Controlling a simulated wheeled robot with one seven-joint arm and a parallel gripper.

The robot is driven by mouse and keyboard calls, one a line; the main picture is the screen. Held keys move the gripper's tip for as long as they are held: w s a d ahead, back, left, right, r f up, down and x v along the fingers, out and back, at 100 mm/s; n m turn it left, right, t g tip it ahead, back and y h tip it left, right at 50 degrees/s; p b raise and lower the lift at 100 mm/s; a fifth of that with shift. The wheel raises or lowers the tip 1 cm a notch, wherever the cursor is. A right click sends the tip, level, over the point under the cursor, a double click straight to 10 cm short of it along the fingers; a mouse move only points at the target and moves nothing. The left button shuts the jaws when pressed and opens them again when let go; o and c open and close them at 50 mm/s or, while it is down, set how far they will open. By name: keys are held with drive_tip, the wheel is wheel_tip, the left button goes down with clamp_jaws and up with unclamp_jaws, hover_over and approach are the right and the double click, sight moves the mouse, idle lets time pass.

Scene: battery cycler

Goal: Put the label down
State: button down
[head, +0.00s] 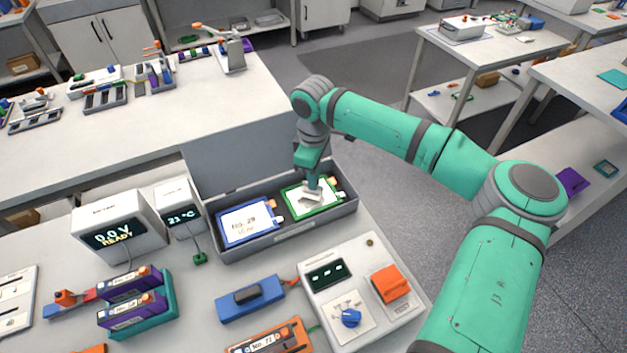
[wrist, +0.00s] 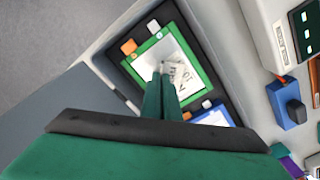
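A white label (wrist: 179,72) with dark lettering, only partly readable, lies over or just above the face of a green-framed pouch cell (head: 296,207). The same cell shows in the wrist view (wrist: 152,43). My gripper (head: 312,188) points down over this cell, and its fingers (wrist: 163,70) are close together at the label. The fingers appear shut on the label; the pinch itself is too small to see clearly. I cannot tell whether the label touches the cell. The gripper hides part of the cell's face.
The dark tray (head: 348,207) also holds a blue-framed cell (head: 247,222) to the left. A control box (head: 365,265) with an orange switch and blue knob stands in front. A voltage display (head: 118,232) and temperature display (head: 180,210) stand at left.

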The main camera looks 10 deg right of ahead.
drive_tip(key=shift+f, duration=0.4)
drive_tip(key=c, duration=2)
unclamp_jaws()
drive_tip(key=shift+f, duration=0.1)
drive_tip(key=shift+c, duration=0.2)
wheel_tip(320, 180, up, 12)
drive_tip(key=shift+a, duration=0.1)
